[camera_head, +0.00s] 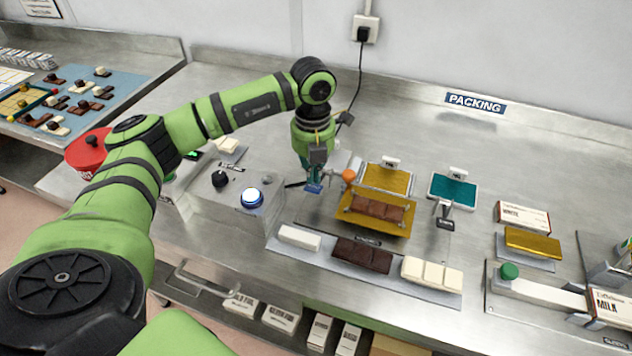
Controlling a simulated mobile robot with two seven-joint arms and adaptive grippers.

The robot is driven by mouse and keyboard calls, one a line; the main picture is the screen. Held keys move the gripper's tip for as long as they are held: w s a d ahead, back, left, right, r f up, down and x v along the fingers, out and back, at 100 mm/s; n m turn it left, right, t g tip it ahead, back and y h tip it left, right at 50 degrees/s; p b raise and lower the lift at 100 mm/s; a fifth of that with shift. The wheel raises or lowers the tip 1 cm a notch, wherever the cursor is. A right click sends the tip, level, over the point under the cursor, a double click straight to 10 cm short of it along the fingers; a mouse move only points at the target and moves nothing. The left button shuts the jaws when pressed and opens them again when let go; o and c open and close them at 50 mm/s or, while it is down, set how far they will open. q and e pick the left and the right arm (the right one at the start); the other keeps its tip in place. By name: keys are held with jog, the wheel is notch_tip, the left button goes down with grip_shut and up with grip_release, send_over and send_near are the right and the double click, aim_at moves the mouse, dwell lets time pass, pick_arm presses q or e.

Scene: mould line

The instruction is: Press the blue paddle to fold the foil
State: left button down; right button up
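My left gripper (317,158) points down at the middle of the bench. Its dark fingers are small and partly merged, so I cannot tell whether they are open or shut. A small blue paddle (313,188) lies right below the fingertips; I cannot tell whether they touch it. To its right a gold foil sheet (400,226) lies flat with a brown chocolate bar (376,208) on it. My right gripper is not in view.
A tray (300,250) with white, dark and cream bars lies in front. A control box (205,207) with a lit blue button (251,197) stands left. Gold (388,178) and teal (455,189) foil stacks lie behind and right. A black-headed part (445,220) stands near the teal stack.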

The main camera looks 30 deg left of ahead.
aim_at(313, 187)
pick_arm(q)
jog(key=shift+f, duration=0.2)
dwell(0.4)
jog(key=shift+f+b, duration=2.45)
jog(key=shift+f, duration=0.65)
jog(key=shift+r+p, duration=3.45)
jog(key=shift+r, duration=1.65)
